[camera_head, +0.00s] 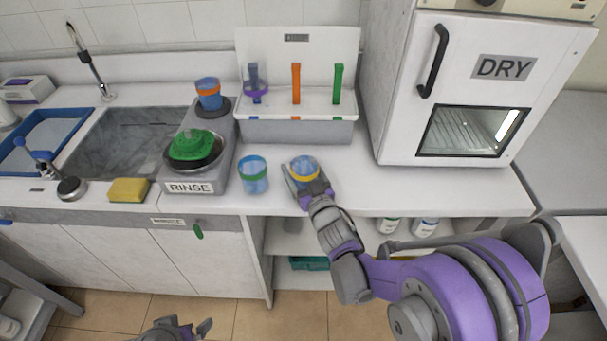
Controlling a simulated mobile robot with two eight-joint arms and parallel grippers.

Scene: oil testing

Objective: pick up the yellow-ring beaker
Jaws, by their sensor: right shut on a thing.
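The yellow-ring beaker (304,168) is a small blue-tinted cup with a yellow band, at the counter's front edge right of a green-ring beaker. My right gripper (304,175) reaches it from the front, with its fingers on either side of the beaker, shut on it. The beaker looks upright; I cannot tell whether its base touches the counter. My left gripper (190,328) shows only in part at the bottom edge, low over the floor and away from the beakers; its fingers look apart.
The green-ring beaker (253,176) stands close by on the left. The rinse station (222,150) holds an orange-ring beaker (208,95) and a green item in its bowl (209,163). A rack (298,130) stands behind, the DRY oven (398,138) at right. Counter between them is clear.

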